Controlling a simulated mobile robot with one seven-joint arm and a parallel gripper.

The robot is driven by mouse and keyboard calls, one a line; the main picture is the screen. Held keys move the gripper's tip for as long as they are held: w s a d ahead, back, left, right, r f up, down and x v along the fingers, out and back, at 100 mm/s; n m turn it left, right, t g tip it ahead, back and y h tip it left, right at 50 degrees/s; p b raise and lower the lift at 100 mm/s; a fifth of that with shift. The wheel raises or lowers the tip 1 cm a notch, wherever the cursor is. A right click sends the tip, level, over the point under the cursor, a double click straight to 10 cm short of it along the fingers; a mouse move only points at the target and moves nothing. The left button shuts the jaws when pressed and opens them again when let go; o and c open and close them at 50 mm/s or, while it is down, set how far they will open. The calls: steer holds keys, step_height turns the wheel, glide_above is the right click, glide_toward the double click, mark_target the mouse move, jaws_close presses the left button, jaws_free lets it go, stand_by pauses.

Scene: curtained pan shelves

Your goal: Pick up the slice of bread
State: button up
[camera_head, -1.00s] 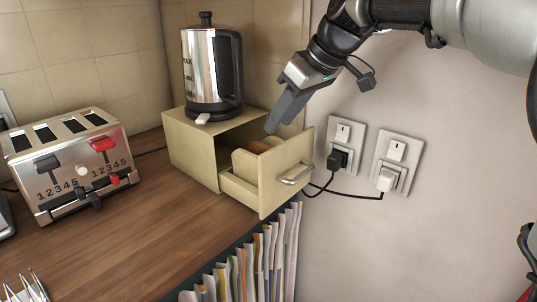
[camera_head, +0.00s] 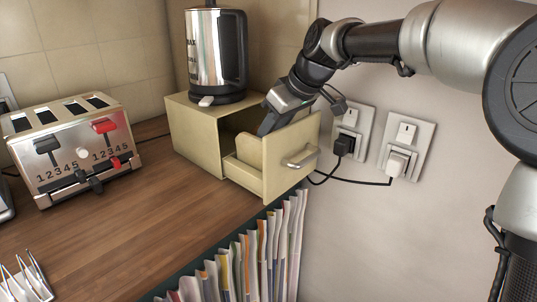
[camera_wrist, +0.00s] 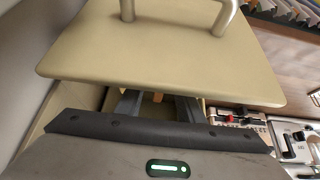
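The bread is mostly hidden inside the open cream drawer (camera_head: 285,165). A small tan-brown strip, likely a slice of bread (camera_wrist: 157,97), shows between my fingers in the wrist view. My gripper (camera_head: 266,128) points down into the drawer opening, behind the drawer front. In the wrist view my gripper (camera_wrist: 158,106) has its two fingers apart, with a gap between them. The fingertips are hidden below the drawer front's edge, and I cannot see them touching the bread.
The drawer belongs to a cream box (camera_head: 195,135) with a kettle (camera_head: 215,50) on top, close to my gripper. A toaster (camera_head: 75,145) stands left. Wall sockets with plugs (camera_head: 400,150) are right. The middle counter is clear.

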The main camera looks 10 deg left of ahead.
steer(key=shift+w+a+f, duration=0.1)
steer(key=shift+a+f, duration=0.05)
steer(key=shift+f, duration=0.15)
jaws_close()
steer(key=shift+r, duration=0.1)
